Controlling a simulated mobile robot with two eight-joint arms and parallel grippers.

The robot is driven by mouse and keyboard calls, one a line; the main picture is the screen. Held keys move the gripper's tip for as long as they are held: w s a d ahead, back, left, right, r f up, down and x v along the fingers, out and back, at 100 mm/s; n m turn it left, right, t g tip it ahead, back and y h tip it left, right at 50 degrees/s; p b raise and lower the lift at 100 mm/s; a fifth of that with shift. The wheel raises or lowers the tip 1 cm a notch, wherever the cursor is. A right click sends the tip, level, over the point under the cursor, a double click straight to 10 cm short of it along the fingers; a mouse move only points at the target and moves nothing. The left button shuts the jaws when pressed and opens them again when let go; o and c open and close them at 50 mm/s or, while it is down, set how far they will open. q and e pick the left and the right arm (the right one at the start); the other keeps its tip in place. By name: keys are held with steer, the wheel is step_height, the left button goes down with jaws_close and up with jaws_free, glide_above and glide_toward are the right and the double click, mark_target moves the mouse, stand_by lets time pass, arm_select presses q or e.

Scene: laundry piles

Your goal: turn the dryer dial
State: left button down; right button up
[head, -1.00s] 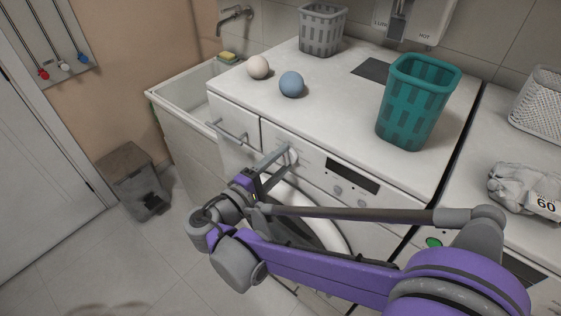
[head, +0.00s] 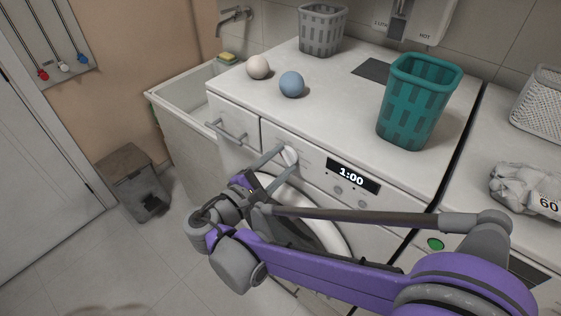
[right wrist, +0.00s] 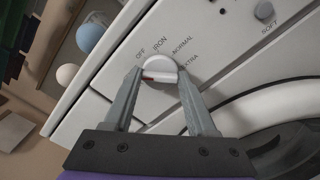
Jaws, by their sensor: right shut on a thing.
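The dryer dial (head: 291,155) is a round white knob on the dryer's front panel (head: 315,176). In the right wrist view the dial (right wrist: 160,62) shows a raised grip bar with a red mark at its left end, and the labels OFF, IRON, NORMAL and EXTRA around it. My right gripper (head: 279,154) reaches the dial from the front. In the right wrist view its two fingers (right wrist: 159,74) are shut on the dial, one on each side. The dryer display (head: 353,177) is lit and reads 1:00. My left gripper is not in view.
On the dryer top stand a teal basket (head: 418,100), a grey basket (head: 322,30), a blue ball (head: 292,84) and a cream ball (head: 258,67). A drawer handle (head: 226,132) juts out left of the dial. A grey bin (head: 135,180) stands on the floor.

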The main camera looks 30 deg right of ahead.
steer(key=o, duration=1.4)
steer(key=v, duration=1.1)
steer(key=shift+b, duration=0.4)
steer(key=shift+d, duration=0.15)
